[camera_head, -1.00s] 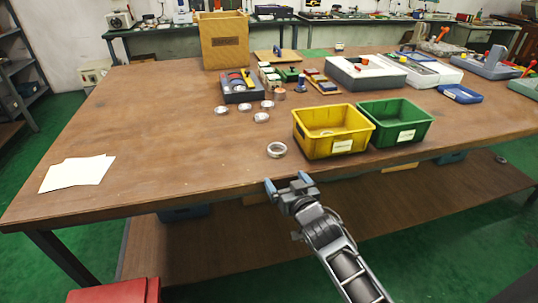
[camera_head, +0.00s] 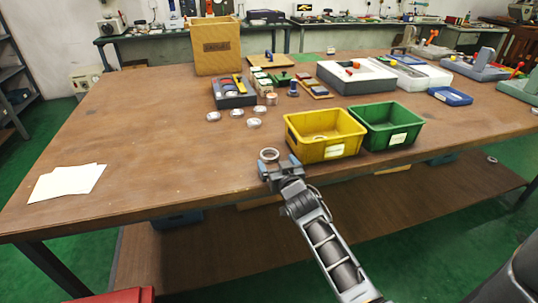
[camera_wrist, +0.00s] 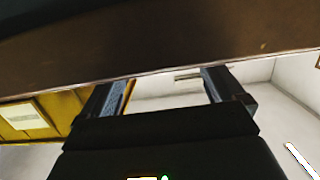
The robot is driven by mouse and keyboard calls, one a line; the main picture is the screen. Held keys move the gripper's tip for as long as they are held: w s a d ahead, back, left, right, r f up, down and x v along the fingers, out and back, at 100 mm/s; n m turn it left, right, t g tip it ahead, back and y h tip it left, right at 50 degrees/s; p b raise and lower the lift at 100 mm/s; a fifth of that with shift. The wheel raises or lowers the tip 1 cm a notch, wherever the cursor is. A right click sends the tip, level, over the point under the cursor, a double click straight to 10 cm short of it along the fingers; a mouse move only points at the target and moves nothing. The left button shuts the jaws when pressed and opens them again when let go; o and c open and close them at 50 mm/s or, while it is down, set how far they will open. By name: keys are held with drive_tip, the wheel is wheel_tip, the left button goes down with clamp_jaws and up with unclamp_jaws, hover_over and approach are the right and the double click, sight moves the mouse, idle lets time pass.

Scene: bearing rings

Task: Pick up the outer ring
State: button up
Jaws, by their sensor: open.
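A silvery ring (camera_head: 269,150), the larger one and apparently the outer ring, lies near the front edge of the wooden table in the head view. My gripper (camera_head: 280,163) is open at the front edge, its left finger just in front of the ring. The fingers hide the ring's near side, and I cannot tell whether they touch it. In the wrist view both fingers of my gripper (camera_wrist: 166,90) stand apart, with no ring clearly visible between them.
A yellow bin (camera_head: 322,151) stands close to the right of the ring, with a green bin (camera_head: 388,140) beside it. Several smaller rings (camera_head: 254,123) lie farther back. White sheets (camera_head: 66,182) lie at left.

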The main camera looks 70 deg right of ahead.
sight(271, 156)
drive_tip(key=x, duration=0.5)
drive_tip(key=shift+w+a+p, duration=0.1)
drive_tip(key=shift+w+p, duration=0.05)
drive_tip(key=shift+p, duration=0.25)
drive_tip(key=c, duration=1.2)
